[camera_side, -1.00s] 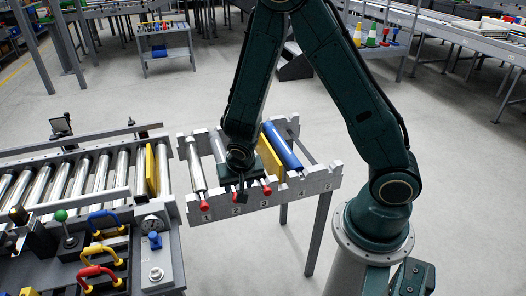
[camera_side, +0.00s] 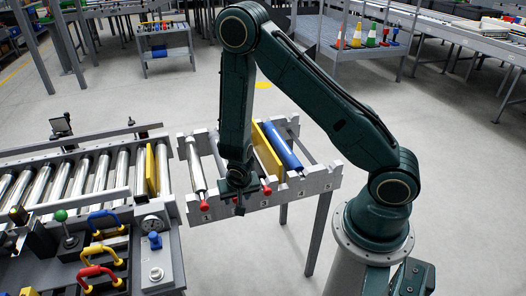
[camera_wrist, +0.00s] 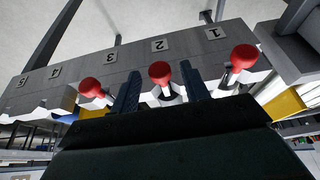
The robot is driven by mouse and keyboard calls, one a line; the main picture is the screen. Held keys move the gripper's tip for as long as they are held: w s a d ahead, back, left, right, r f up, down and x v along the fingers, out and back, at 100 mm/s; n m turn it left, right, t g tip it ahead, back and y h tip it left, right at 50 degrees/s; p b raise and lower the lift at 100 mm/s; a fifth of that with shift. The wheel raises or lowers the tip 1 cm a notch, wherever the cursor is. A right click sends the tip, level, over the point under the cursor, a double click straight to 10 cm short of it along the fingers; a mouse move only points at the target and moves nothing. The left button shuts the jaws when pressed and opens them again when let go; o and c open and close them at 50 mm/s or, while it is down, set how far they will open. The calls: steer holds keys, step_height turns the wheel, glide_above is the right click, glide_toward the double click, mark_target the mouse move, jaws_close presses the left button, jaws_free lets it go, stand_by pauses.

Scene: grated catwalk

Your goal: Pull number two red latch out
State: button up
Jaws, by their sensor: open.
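The number two red latch (camera_wrist: 159,70) shows as a round red knob below the plate marked 2 in the wrist view. My gripper (camera_wrist: 159,86) is open, with one finger on each side of this knob; I cannot tell whether they touch it. In the side view my gripper (camera_side: 239,205) is at the front rail of the roller rack (camera_side: 312,184) and largely hides latch two. The number one red latch (camera_wrist: 243,57) and number three red latch (camera_wrist: 90,87) lie outside the fingers, one to each side.
The rack holds a silver roller (camera_side: 195,168), a yellow plate (camera_side: 267,150) and a blue roller (camera_side: 283,147). A roller conveyor (camera_side: 100,175) and a control panel with coloured handles (camera_side: 100,257) stand at left. The floor right of the rack is clear.

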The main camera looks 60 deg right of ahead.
steer(key=shift+f, duration=0.15)
steer(key=c, duration=1)
steer(key=shift+o, duration=0.2)
steer(key=shift+s+a, duration=0.9)
steer(key=shift+a, duration=0.05)
steer(key=o, duration=1)
steer(key=shift+c, duration=0.2)
steer(key=shift+r, duration=0.2)
steer(key=v, duration=1.3)
steer(key=shift+r, duration=0.2)
